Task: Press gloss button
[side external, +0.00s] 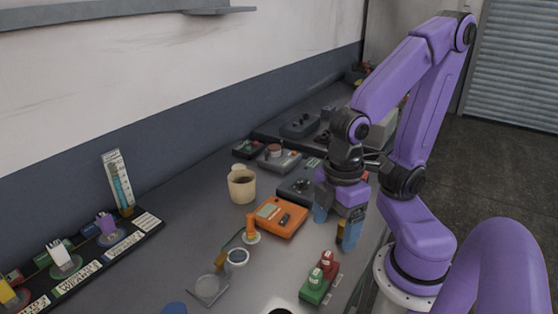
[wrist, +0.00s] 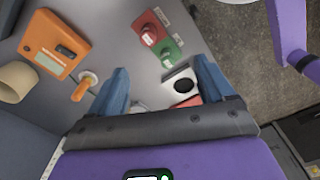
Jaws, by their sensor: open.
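A small two-button box, half red and half green, lies on the grey table. In the side view its red button (side external: 326,258) is behind its green button (side external: 314,282). In the wrist view the red button (wrist: 149,35) and the green button (wrist: 166,56) show ahead of the fingertips. I cannot read which one is marked gloss. My gripper (side external: 335,228) is open and empty, with its blue fingers pointing down above the table, behind the box in the side view. In the wrist view my gripper (wrist: 162,70) has its fingers spread on either side, apart from the buttons.
An orange device (side external: 281,217) and an orange-handled upright piece (side external: 251,230) stand left of my gripper. A beige mug (side external: 242,184) stands behind them. Several dark devices (side external: 299,125) line the back. A rack with labels (side external: 100,250) is at the far left.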

